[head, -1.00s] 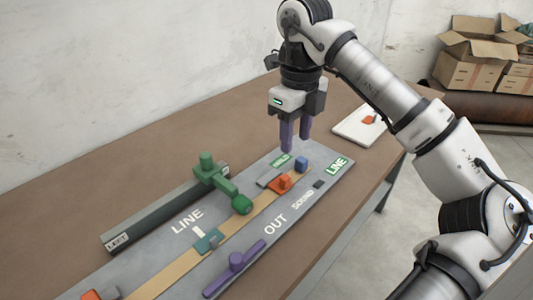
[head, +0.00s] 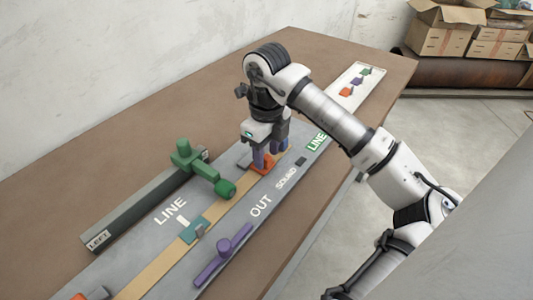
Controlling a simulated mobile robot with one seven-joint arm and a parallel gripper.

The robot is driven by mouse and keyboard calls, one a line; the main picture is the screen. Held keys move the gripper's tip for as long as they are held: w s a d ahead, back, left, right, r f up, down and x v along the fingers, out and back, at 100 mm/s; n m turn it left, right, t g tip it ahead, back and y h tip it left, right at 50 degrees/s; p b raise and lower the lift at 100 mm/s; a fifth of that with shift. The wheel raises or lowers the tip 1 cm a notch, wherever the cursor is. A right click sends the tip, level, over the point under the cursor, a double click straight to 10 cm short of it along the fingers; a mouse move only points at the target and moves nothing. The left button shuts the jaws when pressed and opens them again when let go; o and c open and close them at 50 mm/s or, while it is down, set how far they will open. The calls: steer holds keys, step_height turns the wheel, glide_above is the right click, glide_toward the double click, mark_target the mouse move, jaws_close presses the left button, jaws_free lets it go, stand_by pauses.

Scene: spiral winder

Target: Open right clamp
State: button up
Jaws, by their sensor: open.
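The right clamp, an orange block (head: 264,167) on a grey plate, sits at the far end of the tan strip (head: 215,221) on the grey board. My gripper (head: 264,160) points down over it, with its purple fingers open and low around or just above the block. The fingers hide the block's orange knob and most of the blue peg behind it. I cannot tell whether the fingers touch the clamp.
A green handle (head: 205,172) stands on the dark rail marked LEFT (head: 145,203). A teal block (head: 194,229) sits on the strip, and a purple lever (head: 223,255) lies near the front. A white panel (head: 376,82) with coloured shapes lies at the back right. The brown table is clear behind the rail.

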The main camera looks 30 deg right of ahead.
steer(key=shift+f, duration=0.7)
jaws_close()
